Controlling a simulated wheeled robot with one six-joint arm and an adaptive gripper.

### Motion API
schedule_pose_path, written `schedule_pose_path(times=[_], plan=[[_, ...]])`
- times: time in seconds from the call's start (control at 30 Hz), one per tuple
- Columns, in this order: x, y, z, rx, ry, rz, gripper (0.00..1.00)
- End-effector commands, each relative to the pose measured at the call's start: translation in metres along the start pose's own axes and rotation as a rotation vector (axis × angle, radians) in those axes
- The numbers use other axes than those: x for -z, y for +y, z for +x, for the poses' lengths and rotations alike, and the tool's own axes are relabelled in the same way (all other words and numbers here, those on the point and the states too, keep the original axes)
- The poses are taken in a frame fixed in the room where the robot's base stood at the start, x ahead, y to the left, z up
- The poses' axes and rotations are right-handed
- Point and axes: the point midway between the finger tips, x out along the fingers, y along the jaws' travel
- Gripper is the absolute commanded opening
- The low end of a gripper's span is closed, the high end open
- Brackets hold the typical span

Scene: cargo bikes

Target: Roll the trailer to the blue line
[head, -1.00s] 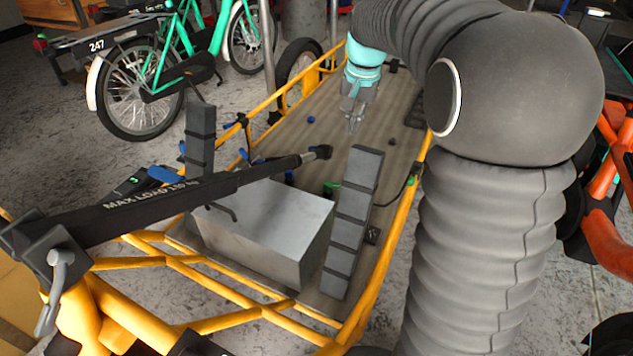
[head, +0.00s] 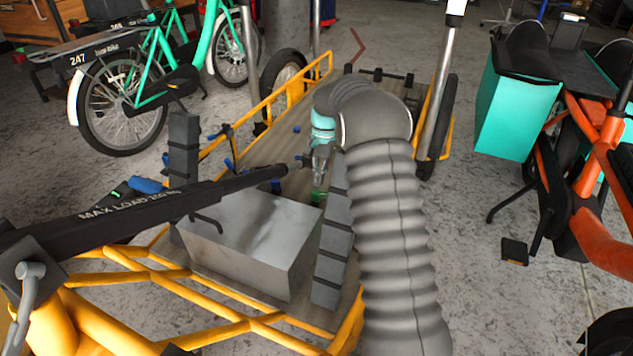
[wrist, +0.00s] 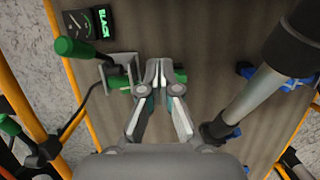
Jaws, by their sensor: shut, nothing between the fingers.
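The trailer (head: 290,125) has a yellow tube frame and a wooden deck, and fills the middle of the head view. Its black draw bar (head: 130,210), marked MAX LOAD, runs from the lower left over the near end. My gripper (head: 319,180) points down over the deck, beyond the grey metal box (head: 250,238). In the wrist view my gripper (wrist: 160,68) is shut and empty. Its tips are beside a small grey bracket (wrist: 118,72) with green parts; I cannot tell whether they touch. I see no blue line on the floor.
A green handle (wrist: 75,48) and a black gauge-like box (wrist: 92,24) lie left of the tips. A green bike (head: 125,100) stands left, an orange cargo bike (head: 590,130) right. Bare floor lies between trailer and orange bike.

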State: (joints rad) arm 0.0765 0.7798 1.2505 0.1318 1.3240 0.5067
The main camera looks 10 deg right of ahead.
Motion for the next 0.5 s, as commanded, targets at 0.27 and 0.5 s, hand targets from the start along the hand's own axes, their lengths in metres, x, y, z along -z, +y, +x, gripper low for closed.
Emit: schedule_pose_path(times=[0.27,0.5], plan=[[0.000,0.000,0.054,-0.001,-0.002,-0.001,0.00],[-0.016,-0.001,0.079,0.000,0.001,-0.003,0.00]])
